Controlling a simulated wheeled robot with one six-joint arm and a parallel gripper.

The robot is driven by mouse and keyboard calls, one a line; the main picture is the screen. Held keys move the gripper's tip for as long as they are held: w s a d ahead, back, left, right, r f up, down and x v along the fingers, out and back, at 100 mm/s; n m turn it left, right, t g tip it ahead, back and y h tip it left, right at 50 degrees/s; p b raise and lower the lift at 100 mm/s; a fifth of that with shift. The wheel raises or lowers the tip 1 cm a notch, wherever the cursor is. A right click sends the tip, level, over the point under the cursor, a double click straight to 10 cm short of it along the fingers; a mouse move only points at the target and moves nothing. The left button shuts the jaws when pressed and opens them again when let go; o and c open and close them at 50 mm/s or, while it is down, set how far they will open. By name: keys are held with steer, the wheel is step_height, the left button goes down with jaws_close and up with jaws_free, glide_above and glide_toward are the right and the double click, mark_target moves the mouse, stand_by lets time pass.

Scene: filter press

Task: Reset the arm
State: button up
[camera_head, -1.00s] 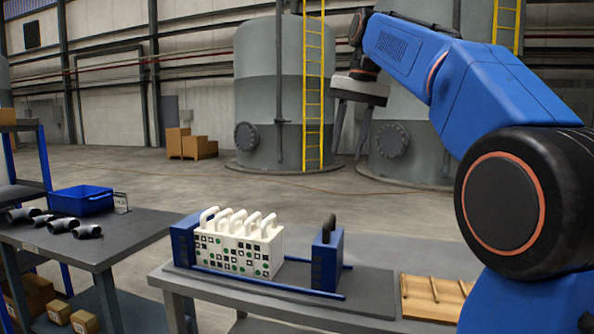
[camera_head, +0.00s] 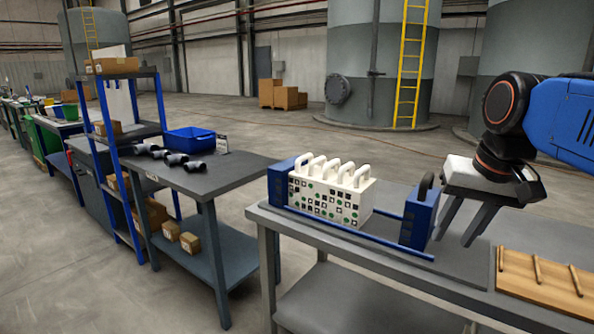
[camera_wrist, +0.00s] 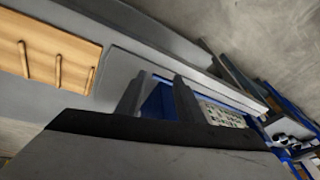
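My gripper (camera_head: 453,242) is in the head view, to the right of the filter press. Its two grey fingers point down with a gap between them and nothing held. In the wrist view my gripper (camera_wrist: 158,98) shows two separate fingers, with blue press parts visible beyond the gap. The filter press has a pack of white plates (camera_head: 330,195) with several loop handles and a checkered side face. A blue end block (camera_head: 419,217) with a black handle stands apart at the right, on blue rails (camera_head: 350,232). The plate pack also shows in the wrist view (camera_wrist: 222,116).
The press stands on a grey bench (camera_head: 300,232). A wooden rack (camera_head: 540,277) with rods lies at the bench's right. A left table (camera_head: 225,178) holds dark pipe elbows (camera_head: 175,158) and a blue bin (camera_head: 189,140). A blue-posted shelf (camera_head: 118,75) stands farther left.

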steer(key=s+f+n, duration=0.1)
steer(key=s+f, duration=0.4)
steer(key=f, duration=0.4)
steer(key=s+f+n+t, duration=0.1)
steer(key=s+f+n, duration=0.1)
steer(key=s+f, duration=0.3)
step_height(320, 180, down, 4)
steer(key=shift+a+f+h, duration=0.2)
steer(key=shift+a+h, duration=0.1)
steer(key=shift+a, duration=0.05)
